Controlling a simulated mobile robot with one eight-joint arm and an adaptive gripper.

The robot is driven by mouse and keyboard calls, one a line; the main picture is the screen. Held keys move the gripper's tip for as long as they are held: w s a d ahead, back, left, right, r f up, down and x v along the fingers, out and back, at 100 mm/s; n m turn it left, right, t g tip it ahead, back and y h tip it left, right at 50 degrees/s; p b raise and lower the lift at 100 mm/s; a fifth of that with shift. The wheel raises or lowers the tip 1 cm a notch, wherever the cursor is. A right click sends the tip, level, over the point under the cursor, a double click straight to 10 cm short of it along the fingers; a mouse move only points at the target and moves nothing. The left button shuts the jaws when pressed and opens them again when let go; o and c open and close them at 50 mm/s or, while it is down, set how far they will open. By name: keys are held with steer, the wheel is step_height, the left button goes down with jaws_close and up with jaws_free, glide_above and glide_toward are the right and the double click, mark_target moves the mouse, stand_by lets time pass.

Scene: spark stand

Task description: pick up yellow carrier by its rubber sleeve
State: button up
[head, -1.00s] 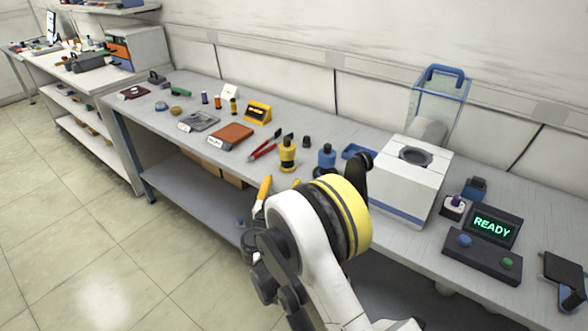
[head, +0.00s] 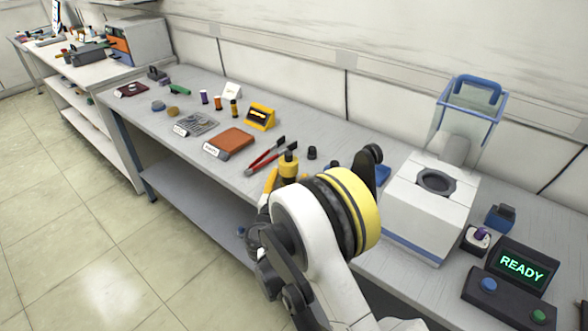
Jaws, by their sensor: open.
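The yellow carrier (head: 289,167) stands upright on the bench, with a dark sleeve around its upper part. Its lower part is hidden behind my arm. My gripper (head: 273,180) is mostly hidden by my own wrist; a yellow finger shows just left of and in front of the carrier. My gripper is open. I cannot tell whether it touches the carrier, and nothing shows held in it.
Red-handled pliers (head: 266,155) lie left of the carrier, and a small black cap (head: 312,152) stands behind it. A brown pad (head: 231,141) lies farther left. The white machine (head: 425,205) and the READY panel (head: 521,266) are at right.

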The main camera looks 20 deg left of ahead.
steer(key=shift+s+r, duration=0.15)
steer(key=shift+s, duration=0.1)
jaws_close()
steer(key=shift+r, duration=0.1)
